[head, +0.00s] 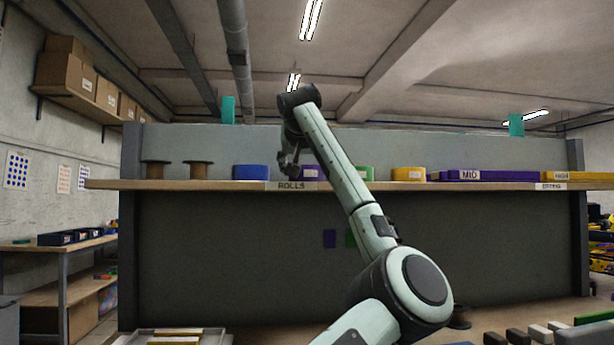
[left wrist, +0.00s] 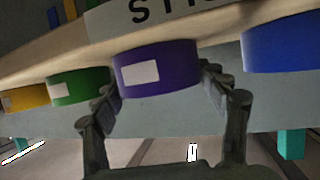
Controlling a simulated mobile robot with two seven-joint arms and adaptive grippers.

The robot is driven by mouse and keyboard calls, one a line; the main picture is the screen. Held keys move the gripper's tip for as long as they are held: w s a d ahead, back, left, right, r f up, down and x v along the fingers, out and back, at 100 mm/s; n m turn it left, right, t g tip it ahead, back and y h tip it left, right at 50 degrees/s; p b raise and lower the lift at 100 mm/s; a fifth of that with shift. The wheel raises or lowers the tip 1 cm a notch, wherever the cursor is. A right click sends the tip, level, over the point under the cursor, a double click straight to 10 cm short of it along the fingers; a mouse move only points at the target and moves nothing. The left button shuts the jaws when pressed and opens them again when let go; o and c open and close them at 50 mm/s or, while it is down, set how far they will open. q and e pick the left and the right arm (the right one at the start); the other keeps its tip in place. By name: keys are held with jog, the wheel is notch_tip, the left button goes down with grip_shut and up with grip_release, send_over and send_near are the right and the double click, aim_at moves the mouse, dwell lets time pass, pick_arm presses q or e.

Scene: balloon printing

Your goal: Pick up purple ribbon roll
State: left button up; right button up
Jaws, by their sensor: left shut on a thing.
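The purple ribbon roll (left wrist: 180,68) has a white label and fills the middle of the left wrist view, at the shelf edge. In the head view the roll (head: 312,172) is on the shelf, partly hidden by my arm. My left gripper (head: 289,163) is at the roll; its two fingers (left wrist: 160,92) lie along the roll's two sides, shut on it. The finger contact is partly hidden in the head view. My right gripper is not in view.
A blue roll (head: 251,172) is left of the purple one in the head view, with green (head: 366,173) and yellow (head: 408,174) rolls to its right. The shelf (head: 220,185) has a signed front edge. Two brown spools (head: 199,169) stand at its left.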

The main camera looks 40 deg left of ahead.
pick_arm(q)
jog(key=c, duration=0.3)
jog(key=shift+r, duration=0.1)
